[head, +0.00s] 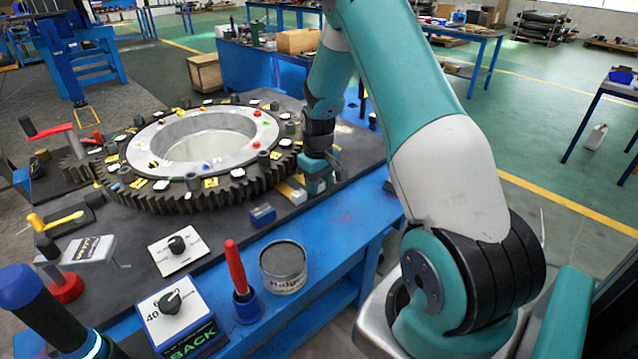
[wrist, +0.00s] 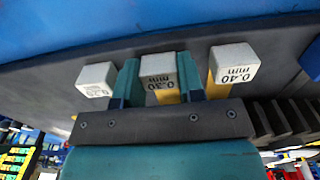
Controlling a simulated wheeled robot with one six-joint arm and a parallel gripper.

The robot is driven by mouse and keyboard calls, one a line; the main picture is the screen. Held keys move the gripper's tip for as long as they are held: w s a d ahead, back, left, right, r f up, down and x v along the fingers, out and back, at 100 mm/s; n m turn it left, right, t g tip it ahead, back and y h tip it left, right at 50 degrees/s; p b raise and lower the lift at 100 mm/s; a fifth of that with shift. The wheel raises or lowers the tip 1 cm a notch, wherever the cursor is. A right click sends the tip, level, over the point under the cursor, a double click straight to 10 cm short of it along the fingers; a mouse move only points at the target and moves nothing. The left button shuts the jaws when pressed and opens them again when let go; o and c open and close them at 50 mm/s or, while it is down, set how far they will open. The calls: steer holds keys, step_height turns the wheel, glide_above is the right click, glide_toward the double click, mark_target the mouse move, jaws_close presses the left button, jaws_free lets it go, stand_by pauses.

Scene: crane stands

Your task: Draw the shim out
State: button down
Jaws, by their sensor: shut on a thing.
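In the wrist view my gripper (wrist: 160,88) has one teal finger on each side of a grey block marked 0.30 mm (wrist: 158,66), and is shut on it. A yellow strip shows behind this block, between the fingers. To the right, apart from the fingers, is a like block marked 0.40 mm (wrist: 233,62), also with a yellow strip. To the left is a grey block (wrist: 95,80) whose small mark is hard to read. In the head view my gripper (head: 319,178) is low at the right side of the large gear (head: 180,195) and hides the held block.
A red-handled tool (head: 236,268) and a blue box with a knob (head: 180,315) are nearer. The floor right of the bench is open.

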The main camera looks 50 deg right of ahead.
steer(key=c, duration=0.7)
jaws_free()
steer(key=shift+s+a, duration=0.1)
steer(key=shift+s, duration=0.1)
steer(key=shift+c, duration=0.2)
step_height(320, 180, up, 17)
steer(key=shift+r+b, duration=0.2)
steer(key=shift+b, duration=0.55)
steer(key=s+a+r+n+y, duration=0.1)
steer(key=s+a+r, duration=0.15)
steer(key=a, duration=0.55)
steer(key=s+a+r+n+t, duration=0.1)
steer(key=s+a+n, duration=0.15)
steer(key=a, duration=0.45)
steer(key=s+a+r+n+y, duration=0.1)
steer(key=s+a, duration=0.2)
steer(key=a, duration=0.5)
steer(key=s+a+n, duration=0.1)
steer(key=s+a, duration=0.3)
steer(key=s, duration=0.1)
steer(key=s+a+n+y, duration=0.1)
steer(key=s+a, duration=0.2)
steer(key=s, duration=0.2)
steer(key=s+a+n+g+y, duration=0.1)
steer(key=s+a, duration=0.3)
steer(key=s, duration=0.1)
steer(key=shift+s+a, duration=0.1)
steer(key=shift+a, duration=0.2)
